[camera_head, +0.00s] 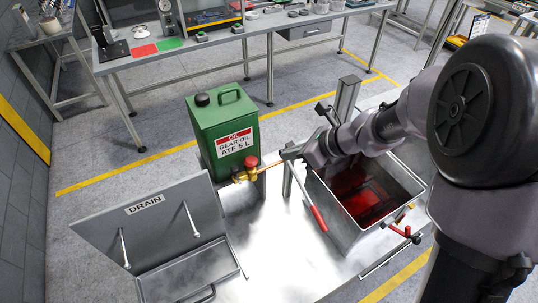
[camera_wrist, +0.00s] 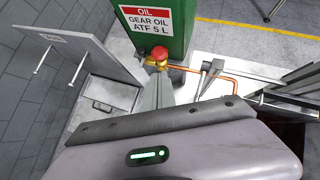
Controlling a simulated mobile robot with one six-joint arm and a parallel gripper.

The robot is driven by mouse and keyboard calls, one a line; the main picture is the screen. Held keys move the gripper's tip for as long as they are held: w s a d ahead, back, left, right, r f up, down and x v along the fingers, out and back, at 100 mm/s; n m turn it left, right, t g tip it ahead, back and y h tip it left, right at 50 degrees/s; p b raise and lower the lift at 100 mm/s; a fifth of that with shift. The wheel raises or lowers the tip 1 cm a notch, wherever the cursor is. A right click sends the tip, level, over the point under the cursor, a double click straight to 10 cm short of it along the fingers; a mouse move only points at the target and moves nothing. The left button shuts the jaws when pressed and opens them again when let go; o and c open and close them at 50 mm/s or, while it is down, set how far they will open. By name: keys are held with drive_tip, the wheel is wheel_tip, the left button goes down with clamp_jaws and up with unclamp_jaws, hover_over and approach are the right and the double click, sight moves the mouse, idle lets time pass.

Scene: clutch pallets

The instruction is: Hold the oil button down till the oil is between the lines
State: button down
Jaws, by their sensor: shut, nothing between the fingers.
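The oil button is a red cap (camera_head: 251,161) on a brass valve at the front of the green oil can (camera_head: 210,150). The button also shows in the wrist view (camera_wrist: 163,56). My gripper (camera_head: 284,153) is shut and empty, to the right of the button. In the wrist view its fingers (camera_wrist: 159,78) point at the valve, their tips just below the button. The head view shows a gap between them. Red oil (camera_head: 368,200) shows inside the open grey tank (camera_head: 345,237) below my wrist. I cannot make out the level lines.
A red-handled lever (camera_head: 318,218) stands at the tank's left side. A red tap handle (camera_head: 401,231) is at its front right. A grey DRAIN box with a raised lid (camera_head: 150,225) is at lower left. The metal top between is clear. A workbench (camera_head: 240,30) stands behind.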

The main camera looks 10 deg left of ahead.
sight(256, 163)
drive_tip(key=b+x, duration=0.2)
drive_tip(key=x, duration=1.1)
drive_tip(key=shift+w+a+f, duration=0.1)
drive_tip(key=shift+a+f, duration=0.1)
drive_tip(key=shift+a, duration=0.05)
drive_tip(key=shift+f, duration=0.1)
